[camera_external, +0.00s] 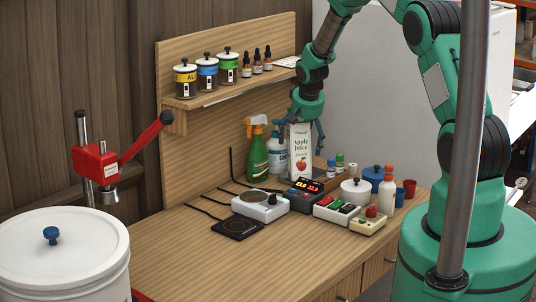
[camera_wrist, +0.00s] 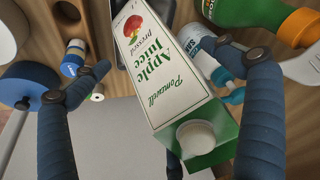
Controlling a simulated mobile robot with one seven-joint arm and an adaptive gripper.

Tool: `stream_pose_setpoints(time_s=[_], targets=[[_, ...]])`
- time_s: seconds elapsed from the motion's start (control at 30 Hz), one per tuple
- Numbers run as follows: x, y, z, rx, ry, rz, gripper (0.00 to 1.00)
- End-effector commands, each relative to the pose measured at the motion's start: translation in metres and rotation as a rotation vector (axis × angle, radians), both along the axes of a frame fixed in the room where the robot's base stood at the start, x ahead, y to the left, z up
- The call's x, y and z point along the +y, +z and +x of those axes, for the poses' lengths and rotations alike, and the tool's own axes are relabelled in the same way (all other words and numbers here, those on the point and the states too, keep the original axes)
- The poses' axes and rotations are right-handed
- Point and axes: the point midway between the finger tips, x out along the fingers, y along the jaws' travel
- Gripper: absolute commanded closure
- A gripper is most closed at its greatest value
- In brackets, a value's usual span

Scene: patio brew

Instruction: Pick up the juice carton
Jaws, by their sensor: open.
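The juice carton (camera_external: 300,152) is white and green with "Apple Juice" and a red apple on its front. My gripper (camera_external: 303,130) is at the carton's upper part, pointing down. In the wrist view its blue fingers (camera_wrist: 165,95) are open, one on each side of the carton, with a visible gap on the left. Whether the right finger touches the carton I cannot tell.
A green spray bottle (camera_external: 257,155) and a blue-and-white bottle (camera_external: 277,150) stand close left of the carton. Black and red boxes (camera_external: 304,192), a white pot (camera_external: 355,191) and small bottles stand in front and right. The shelf (camera_external: 240,88) holds jars. The counter's front left is clear.

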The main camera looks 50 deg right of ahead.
Motion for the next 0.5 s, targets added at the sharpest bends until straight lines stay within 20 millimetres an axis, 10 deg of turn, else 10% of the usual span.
stream_pose_setpoints(time_s=[0.5], targets=[[-0.0001, 0.0001, 0.0001, -0.001, 0.0, -0.001, 0.01]])
